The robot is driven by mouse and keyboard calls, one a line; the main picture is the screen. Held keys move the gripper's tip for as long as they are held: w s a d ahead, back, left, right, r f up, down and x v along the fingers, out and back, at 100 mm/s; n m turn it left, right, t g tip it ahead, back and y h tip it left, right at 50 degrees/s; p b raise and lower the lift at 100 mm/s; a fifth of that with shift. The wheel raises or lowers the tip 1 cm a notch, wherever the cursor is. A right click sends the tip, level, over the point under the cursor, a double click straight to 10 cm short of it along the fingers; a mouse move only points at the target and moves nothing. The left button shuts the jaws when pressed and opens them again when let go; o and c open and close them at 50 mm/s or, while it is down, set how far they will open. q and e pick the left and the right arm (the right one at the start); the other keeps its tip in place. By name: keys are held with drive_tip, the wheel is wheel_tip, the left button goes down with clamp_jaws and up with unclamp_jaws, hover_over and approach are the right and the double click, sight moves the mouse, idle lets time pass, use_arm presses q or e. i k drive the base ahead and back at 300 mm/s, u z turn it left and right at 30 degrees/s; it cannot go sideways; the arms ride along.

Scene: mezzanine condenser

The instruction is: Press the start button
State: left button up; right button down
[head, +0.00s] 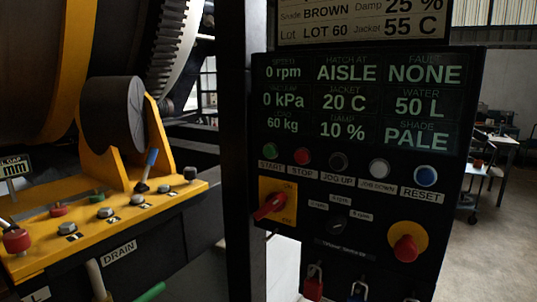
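The green start button (271,144) sits at the left end of the button row on the black control panel (365,240), above a label reading START. The red stop button (302,156) is just to its right. The panel's display (369,100) reads 0 rpm, hatch at AISLE, fault NONE, 0 kPa, 20 C, 50 L, 60 kg, damp 10 % and shade PALE. Neither of my grippers is in the head view, and nothing covers the start button.
Below the buttons are a red rotary switch (270,206) on a yellow plate and a red mushroom button (406,248). A dark post (236,150) stands along the panel's left side. A yellow valve deck (110,222) with a drum machine behind is at left. Open floor lies at right.

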sight(270, 151)
drive_tip(key=k, duration=1.25)
drive_tip(key=u, duration=1)
drive_tip(key=i, duration=1.35)
drive_tip(key=z, duration=0.2)
